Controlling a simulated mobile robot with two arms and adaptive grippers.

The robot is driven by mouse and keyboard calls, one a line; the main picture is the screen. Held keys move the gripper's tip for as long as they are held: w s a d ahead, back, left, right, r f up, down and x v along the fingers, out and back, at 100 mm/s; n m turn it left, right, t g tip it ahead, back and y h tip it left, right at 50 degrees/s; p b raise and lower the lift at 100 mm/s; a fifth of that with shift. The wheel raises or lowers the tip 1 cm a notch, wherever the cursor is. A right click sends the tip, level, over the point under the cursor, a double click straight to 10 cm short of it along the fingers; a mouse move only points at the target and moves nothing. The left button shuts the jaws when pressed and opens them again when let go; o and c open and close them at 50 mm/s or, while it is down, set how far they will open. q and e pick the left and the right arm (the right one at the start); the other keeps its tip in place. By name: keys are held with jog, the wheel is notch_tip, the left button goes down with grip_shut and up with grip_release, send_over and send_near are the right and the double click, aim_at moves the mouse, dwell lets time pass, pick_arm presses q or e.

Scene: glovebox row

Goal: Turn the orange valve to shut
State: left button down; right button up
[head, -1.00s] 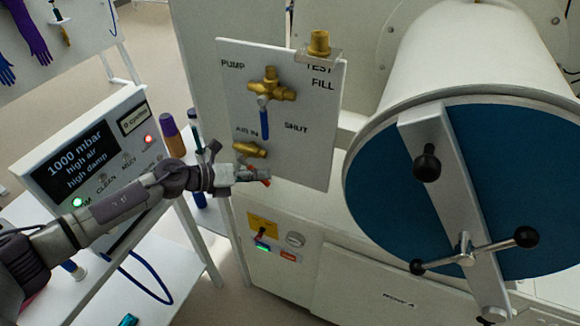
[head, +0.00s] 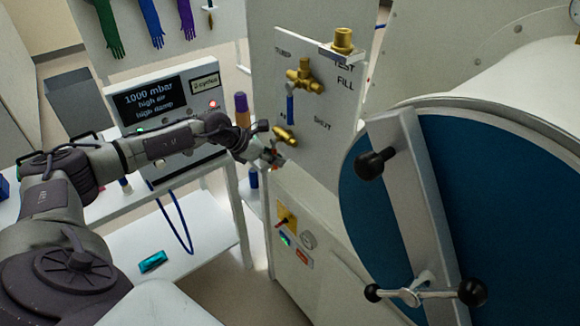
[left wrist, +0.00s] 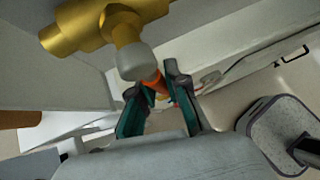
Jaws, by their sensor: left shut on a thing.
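The orange valve is a brass body (head: 285,135) low on the white panel (head: 318,150), with an orange handle. In the left wrist view its brass body (left wrist: 80,30) is at the upper left, and the orange handle (left wrist: 158,84) runs down from a grey stem. My left gripper (head: 273,157) is at this handle, just below the brass body. In the left wrist view its fingers (left wrist: 154,92) are on either side of the orange handle, shut on it. The gripper largely hides the handle in the head view. My right gripper is not in view.
A brass valve with a blue handle (head: 290,108) sits just above on the panel, its handle pointing down. The large blue round door (head: 490,190) with its bar and knobs stands to the right. A display box (head: 160,105) stands on the left table.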

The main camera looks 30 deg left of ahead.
pick_arm(q)
jog(key=shift+a, duration=0.15)
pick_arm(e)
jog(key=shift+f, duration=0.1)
pick_arm(q)
jog(key=shift+y, duration=0.3)
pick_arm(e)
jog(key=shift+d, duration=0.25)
pick_arm(q)
jog(key=c, duration=1.2)
grip_release()
jog(key=shift+w, duration=0.1)
jog(key=shift+o, duration=0.2)
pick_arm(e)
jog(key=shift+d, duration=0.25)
pick_arm(q)
jog(key=shift+a, duration=0.1)
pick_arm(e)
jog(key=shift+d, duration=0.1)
pick_arm(q)
jog(key=v, duration=1.2)
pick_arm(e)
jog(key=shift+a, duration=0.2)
pick_arm(q)
jog(key=shift+f, duration=0.1)
